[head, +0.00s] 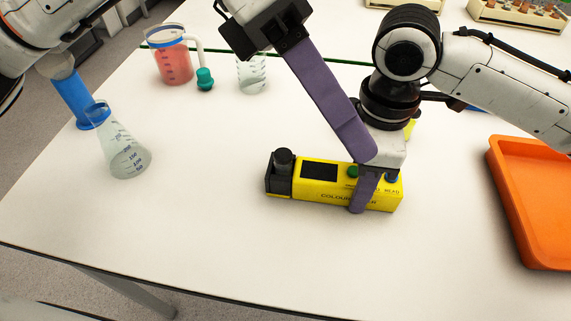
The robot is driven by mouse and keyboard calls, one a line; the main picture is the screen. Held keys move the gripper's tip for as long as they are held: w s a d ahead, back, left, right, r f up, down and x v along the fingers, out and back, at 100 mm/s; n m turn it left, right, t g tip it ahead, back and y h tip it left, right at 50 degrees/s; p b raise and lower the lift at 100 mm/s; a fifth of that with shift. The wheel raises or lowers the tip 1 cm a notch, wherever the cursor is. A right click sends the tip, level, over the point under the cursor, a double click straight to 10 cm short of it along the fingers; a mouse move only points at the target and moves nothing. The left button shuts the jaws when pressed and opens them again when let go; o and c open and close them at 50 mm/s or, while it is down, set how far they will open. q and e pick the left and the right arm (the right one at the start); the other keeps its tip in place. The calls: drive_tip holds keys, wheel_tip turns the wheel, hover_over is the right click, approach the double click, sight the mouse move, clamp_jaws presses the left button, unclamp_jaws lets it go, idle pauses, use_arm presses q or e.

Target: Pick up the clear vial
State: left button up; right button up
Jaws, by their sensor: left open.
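I cannot pick out a clear vial in the head view; it may be hidden or too small. My right gripper (366,190) points down at the colourimeter's right part, with a purple finger in front of the front face. Its other finger is hidden, so I cannot tell its opening. The colourimeter has a dark screen and a black cap at its left end.
An orange tray (507,210) lies at the right. A conical flask (126,155), a blue cylinder (74,97), a jug of red liquid (173,64), a teal-capped item (205,79) and a glass beaker (252,72) stand left. Racks (515,17) stand at the back right. The front table is clear.

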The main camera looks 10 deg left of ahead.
use_arm(q)
drive_tip(key=w+a+r+m+t+h, duration=0.4)
drive_tip(key=a+r+m+t+h, duration=0.1)
drive_tip(key=a+r+h, duration=0.8)
drive_tip(key=n+t+y, duration=0.5)
drive_tip(key=n+t, duration=0.1)
drive_tip(key=t, duration=0.1)
approach(276, 161)
drive_tip(key=x, duration=0.3)
drive_tip(key=shift+w+r, duration=0.1)
drive_tip(key=shift+w, duration=0.05)
drive_tip(key=x, duration=0.6)
drive_tip(key=shift+w+d, duration=0.15)
drive_tip(key=shift+d, duration=0.2)
drive_tip(key=x, duration=0.4)
drive_tip(key=shift+w, duration=0.3)
drive_tip(key=shift+w+d, duration=0.2)
drive_tip(key=shift+d, duration=0.2)
clamp_jaws()
wheel_tip(276, 161, up, 10)
